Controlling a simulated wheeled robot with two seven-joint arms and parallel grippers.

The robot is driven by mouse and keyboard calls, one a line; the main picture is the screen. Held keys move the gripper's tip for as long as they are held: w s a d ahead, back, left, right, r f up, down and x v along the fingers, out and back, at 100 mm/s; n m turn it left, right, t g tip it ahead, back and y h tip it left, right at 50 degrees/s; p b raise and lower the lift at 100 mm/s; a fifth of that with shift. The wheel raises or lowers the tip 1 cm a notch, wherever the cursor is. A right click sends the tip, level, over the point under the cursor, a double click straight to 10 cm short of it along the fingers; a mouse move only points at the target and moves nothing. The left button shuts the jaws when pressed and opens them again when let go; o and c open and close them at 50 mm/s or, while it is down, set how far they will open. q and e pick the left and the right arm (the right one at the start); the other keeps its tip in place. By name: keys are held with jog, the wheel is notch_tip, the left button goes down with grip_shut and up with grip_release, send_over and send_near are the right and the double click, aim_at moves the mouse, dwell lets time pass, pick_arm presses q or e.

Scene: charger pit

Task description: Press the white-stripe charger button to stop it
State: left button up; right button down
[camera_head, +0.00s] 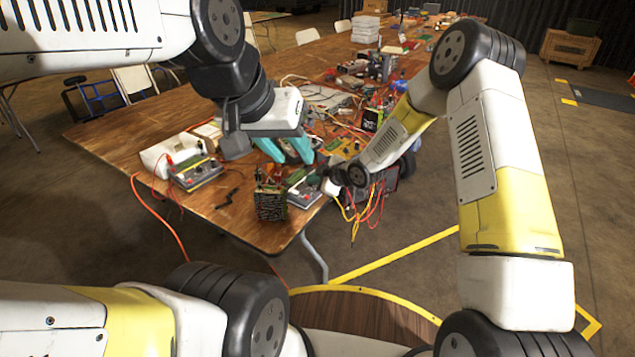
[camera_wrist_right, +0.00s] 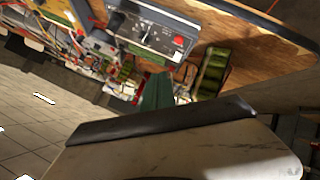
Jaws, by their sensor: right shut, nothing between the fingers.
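A grey charger (camera_head: 303,192) sits near the table's front corner, partly hidden by my right wrist. In the right wrist view a grey charger panel (camera_wrist_right: 150,32) shows a dial, dark knobs and a red button (camera_wrist_right: 180,40); I cannot clearly make out a white stripe. A second grey charger (camera_head: 195,174) with a pale yellowish stripe stands at the left of the table. My right gripper (camera_wrist_right: 156,92) is shut and empty, its teal tip apart from the panel in that picture. My left gripper (camera_head: 287,151), with teal fingers spread, hangs over the table behind the nearer charger.
A green circuit-board block (camera_head: 270,203) stands at the table's front edge beside the nearer charger. Red and yellow cables (camera_head: 358,215) hang off the right edge. Electronics clutter the wooden table (camera_head: 115,128) farther back. A white box (camera_head: 165,155) stands behind the left charger.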

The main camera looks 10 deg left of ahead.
aim_at(302, 193)
jog(key=shift+w+a+f, duration=0.1)
jog(key=shift+a+f, duration=0.1)
jog(key=shift+f, duration=1)
jog(key=shift+w+a+f, duration=0.1)
jog(key=shift+a+f, duration=0.05)
jog(key=shift+f, duration=1)
jog(key=shift+f, duration=0.1)
jog(key=shift+a+f, duration=0.1)
jog(key=shift+f, duration=0.2)
jog(key=shift+f, duration=0.35)
dwell(0.9)
jog(key=shift+r, duration=0.75)
jog(key=shift+r, duration=0.1)
jog(key=shift+s+d+r, duration=0.1)
jog(key=shift+d+r, duration=0.05)
jog(key=shift+r, duration=0.65)
jog(key=shift+s+d+r, duration=0.1)
jog(key=shift+d+r, duration=0.1)
jog(key=shift+r, duration=0.6)
jog(key=shift+d+r, duration=0.15)
jog(key=shift+r, duration=0.65)
